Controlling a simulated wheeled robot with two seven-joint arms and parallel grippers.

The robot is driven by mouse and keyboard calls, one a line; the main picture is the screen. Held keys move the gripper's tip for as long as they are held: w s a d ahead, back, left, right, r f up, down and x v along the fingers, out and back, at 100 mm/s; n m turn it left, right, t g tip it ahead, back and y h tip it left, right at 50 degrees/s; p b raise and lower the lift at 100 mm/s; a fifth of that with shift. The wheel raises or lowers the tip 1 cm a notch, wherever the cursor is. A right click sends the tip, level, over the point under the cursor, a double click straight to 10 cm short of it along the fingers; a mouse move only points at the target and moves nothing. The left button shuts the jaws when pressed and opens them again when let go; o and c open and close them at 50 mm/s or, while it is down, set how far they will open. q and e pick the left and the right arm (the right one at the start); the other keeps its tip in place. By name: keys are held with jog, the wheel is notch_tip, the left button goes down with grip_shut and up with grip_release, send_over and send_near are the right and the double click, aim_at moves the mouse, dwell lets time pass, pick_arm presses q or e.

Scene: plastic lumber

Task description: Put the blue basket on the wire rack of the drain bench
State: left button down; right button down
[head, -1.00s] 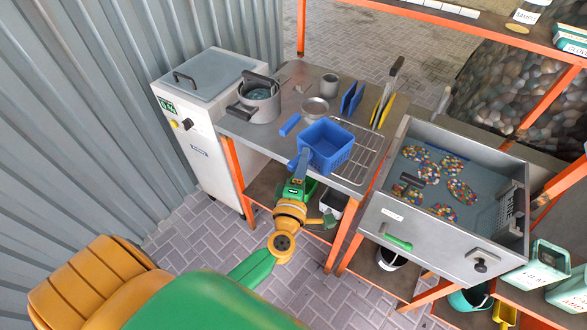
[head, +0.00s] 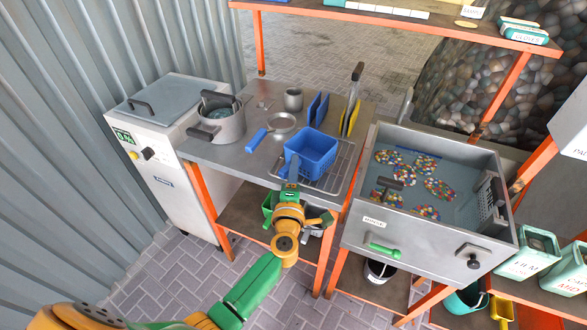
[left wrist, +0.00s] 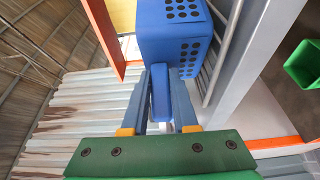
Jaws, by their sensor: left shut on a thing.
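The blue basket (head: 311,153) is over the left part of the wire rack (head: 334,177) at the front of the drain bench (head: 232,156). It looks roughly upright. My left gripper (head: 291,178) is shut on the basket's blue handle at the front. In the left wrist view the two fingers (left wrist: 160,97) clasp the handle, and the basket's perforated wall (left wrist: 175,28) fills the top. I cannot tell whether the basket's base touches the rack wires. My right gripper is not in view.
A grey sink tray with colourful pellet patches (head: 432,186) is at the right.

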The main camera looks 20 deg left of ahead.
pick_arm(q)
jog(key=c, duration=0.6)
grip_release()
jog(key=v, duration=0.7)
jog(key=s+d+f+m+g+h, duration=0.2)
jog(key=s+f+m, duration=0.25)
jog(key=f, duration=0.45)
jog(key=s+d+f+m+g+h, duration=0.1)
jog(key=s+f+m+g+h, duration=0.2)
jog(key=f+m, duration=0.4)
jog(key=s+d+f+m+g+h, duration=0.2)
jog(key=s+f+m, duration=0.25)
jog(key=f, duration=0.55)
jog(key=s+a+f+m+g, duration=0.2)
jog(key=s+f+g, duration=0.1)
jog(key=s, duration=0.5)
jog(key=s+a+f+m+g+y, duration=0.1)
jog(key=s+a+f+m+g, duration=0.2)
jog(key=s+f, duration=0.2)
jog(key=s+a+f+m+g+y, duration=0.1)
jog(key=s+a+f+m+g, duration=0.1)
jog(key=s, duration=0.9)
notch_tip(320, 180, down, 3)
jog(key=shift+s+a+r+m+g, duration=0.3)
jog(key=shift+a+g, duration=0.2)
jog(key=shift+g, duration=0.2)
